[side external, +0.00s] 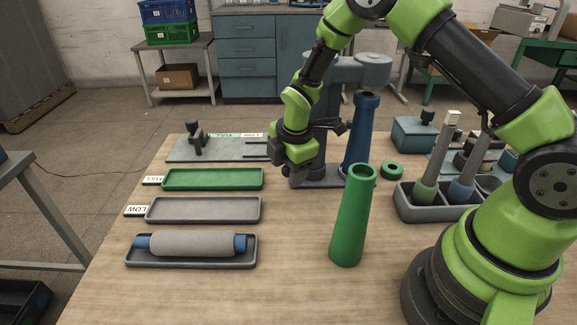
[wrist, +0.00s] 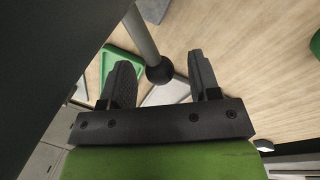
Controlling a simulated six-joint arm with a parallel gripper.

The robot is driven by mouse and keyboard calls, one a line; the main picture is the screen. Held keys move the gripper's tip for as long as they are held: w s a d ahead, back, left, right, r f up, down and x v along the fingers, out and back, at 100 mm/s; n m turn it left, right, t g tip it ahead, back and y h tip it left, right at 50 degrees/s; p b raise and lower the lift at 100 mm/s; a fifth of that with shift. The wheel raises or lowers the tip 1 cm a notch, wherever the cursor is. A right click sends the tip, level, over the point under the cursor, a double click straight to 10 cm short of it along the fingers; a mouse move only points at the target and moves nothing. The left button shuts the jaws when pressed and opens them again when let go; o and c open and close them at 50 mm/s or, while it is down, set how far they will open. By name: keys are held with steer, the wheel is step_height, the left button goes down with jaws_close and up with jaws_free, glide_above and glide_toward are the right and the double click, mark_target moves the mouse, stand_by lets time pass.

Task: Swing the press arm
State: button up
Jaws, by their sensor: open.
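The press stands at the back of the table, with a grey column and a grey press arm (side external: 362,66) reaching out from its top. A tall blue cone (side external: 360,135) stands upright below the arm's round end. In the wrist view a grey rod (wrist: 143,38) ends in a dark ball knob (wrist: 160,70). My gripper (wrist: 158,66) is open, one finger on each side of the knob, with visible gaps. In the side view my gripper (side external: 298,168) is in front of the press column; its fingertips are not clear there.
A green cone (side external: 351,220) stands at the table's front middle. Green (side external: 213,188) and grey (side external: 203,218) trays lie left, with a wrapped roll (side external: 190,244) in the front tray. A grey holder (side external: 440,210) with cones and a green ring (side external: 391,170) are right.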

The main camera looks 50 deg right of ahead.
steer(key=shift+c, duration=0.5)
jaws_close()
steer(key=shift+w, duration=0.1)
steer(key=shift+w+d+m+h, duration=0.1)
steer(key=shift+w+m+h, duration=0.2)
steer(key=shift+w+m, duration=1)
steer(key=m, duration=0.1)
steer(key=w+m, duration=0.1)
steer(key=m, duration=0.1)
steer(key=shift+w+d, duration=0.2)
steer(key=shift+d, duration=0.15)
steer(key=w+m, duration=0.1)
steer(key=w+d+m+g, duration=0.1)
steer(key=m, duration=0.1)
steer(key=shift+d+m+h, duration=0.25)
steer(key=shift+m+h, duration=0.05)
steer(key=shift+h, duration=0.1)
steer(key=shift+w+d+m, duration=0.75)
steer(key=shift+d+m, duration=0.1)
steer(key=shift+m, duration=0.55)
